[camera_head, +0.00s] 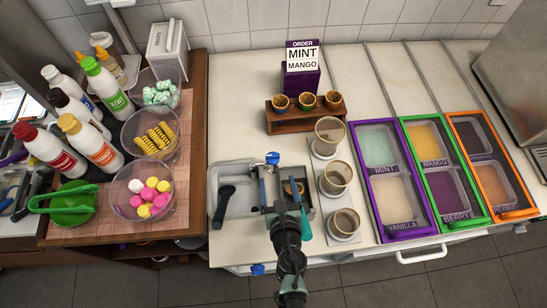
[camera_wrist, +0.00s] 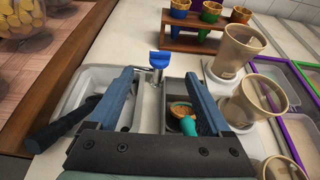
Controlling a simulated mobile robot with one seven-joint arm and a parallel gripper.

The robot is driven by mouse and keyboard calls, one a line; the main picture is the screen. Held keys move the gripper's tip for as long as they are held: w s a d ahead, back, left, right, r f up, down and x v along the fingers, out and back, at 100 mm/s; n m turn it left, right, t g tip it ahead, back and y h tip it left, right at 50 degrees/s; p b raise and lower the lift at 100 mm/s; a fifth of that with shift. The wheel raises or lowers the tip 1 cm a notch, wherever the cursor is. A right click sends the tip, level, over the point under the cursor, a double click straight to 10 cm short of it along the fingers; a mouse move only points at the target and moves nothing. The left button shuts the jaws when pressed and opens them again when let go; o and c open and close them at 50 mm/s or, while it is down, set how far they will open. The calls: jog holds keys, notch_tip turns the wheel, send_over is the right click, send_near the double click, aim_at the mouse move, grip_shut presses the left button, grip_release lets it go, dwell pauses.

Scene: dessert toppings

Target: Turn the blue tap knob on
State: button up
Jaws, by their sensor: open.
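The blue tap knob (camera_head: 272,158) sits on top of a metal tap at the back edge of the sink. In the wrist view the blue knob (camera_wrist: 159,57) stands beyond my fingertips, about midway between them. My gripper (camera_head: 276,184) is open and empty over the sink, with one finger on each side in the wrist view (camera_wrist: 157,85). The fingers are apart from the knob. The sink (camera_head: 240,204) has a left basin and a right basin, partly hidden under my gripper. The tap's spout is hard to make out.
A black-handled scoop (camera_head: 223,205) leans in the left basin, and a teal-handled scoop (camera_wrist: 185,119) lies in the right one. Clear cups (camera_head: 336,177) stand close on the right. A wooden cone rack (camera_head: 298,122) is behind, and topping bowls (camera_head: 142,189) are on the left.

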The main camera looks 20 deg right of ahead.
aim_at(273, 156)
jog(key=b+x, duration=0.3)
jog(key=x, duration=0.7)
jog(key=shift+r, duration=0.15)
grip_shut()
